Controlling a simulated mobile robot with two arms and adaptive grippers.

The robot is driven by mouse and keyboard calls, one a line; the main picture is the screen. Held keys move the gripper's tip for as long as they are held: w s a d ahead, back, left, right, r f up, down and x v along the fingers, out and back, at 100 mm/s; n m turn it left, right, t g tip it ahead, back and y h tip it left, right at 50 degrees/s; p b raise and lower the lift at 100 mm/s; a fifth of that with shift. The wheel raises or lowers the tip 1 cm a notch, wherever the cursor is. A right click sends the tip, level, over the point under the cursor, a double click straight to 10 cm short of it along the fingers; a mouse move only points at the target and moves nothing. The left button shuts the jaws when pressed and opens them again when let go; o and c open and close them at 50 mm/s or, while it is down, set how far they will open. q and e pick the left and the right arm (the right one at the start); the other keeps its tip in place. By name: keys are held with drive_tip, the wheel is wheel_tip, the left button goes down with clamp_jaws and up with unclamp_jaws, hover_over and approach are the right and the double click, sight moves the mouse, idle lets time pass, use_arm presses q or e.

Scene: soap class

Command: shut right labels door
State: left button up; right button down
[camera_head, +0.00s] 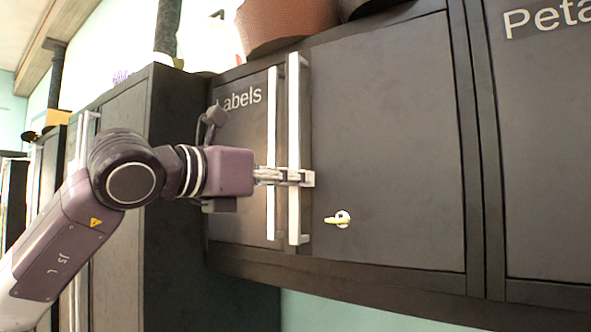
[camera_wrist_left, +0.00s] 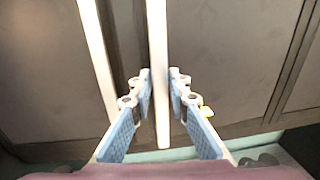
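The labels cupboard has two dark doors with long white upright handles. The right labels door (camera_head: 390,140) is plain and appears close to flush with the cupboard front; I cannot tell if a small gap remains. Its handle (camera_head: 294,120) also shows in the left wrist view (camera_wrist_left: 158,50). My left gripper (camera_head: 306,178) has its fingers on both sides of this handle, at about mid-height or lower. In the left wrist view the blue-padded fingers (camera_wrist_left: 160,85) close in tightly around the handle. The left labels door (camera_head: 235,150) carries the word "Labels". My right gripper is not in view.
A key (camera_head: 338,219) sticks out of the right door, below and right of the handle. A brown pot (camera_head: 288,25) stands on top of the cupboard. A "Peta..." door (camera_head: 545,150) lies to the right, and another dark cupboard (camera_head: 178,150) stands left behind my arm.

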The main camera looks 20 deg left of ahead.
use_arm(q)
drive_tip(key=shift+w+d, duration=0.1)
drive_tip(key=shift+w, duration=0.05)
clamp_jaws()
drive_tip(key=shift+w+d, duration=0.15)
drive_tip(key=shift+w, duration=1)
drive_tip(key=shift+s+r, duration=0.1)
drive_tip(key=shift+c, duration=0.5)
unclamp_jaws()
drive_tip(key=shift+o, duration=0.5)
drive_tip(key=shift+w, duration=0.2)
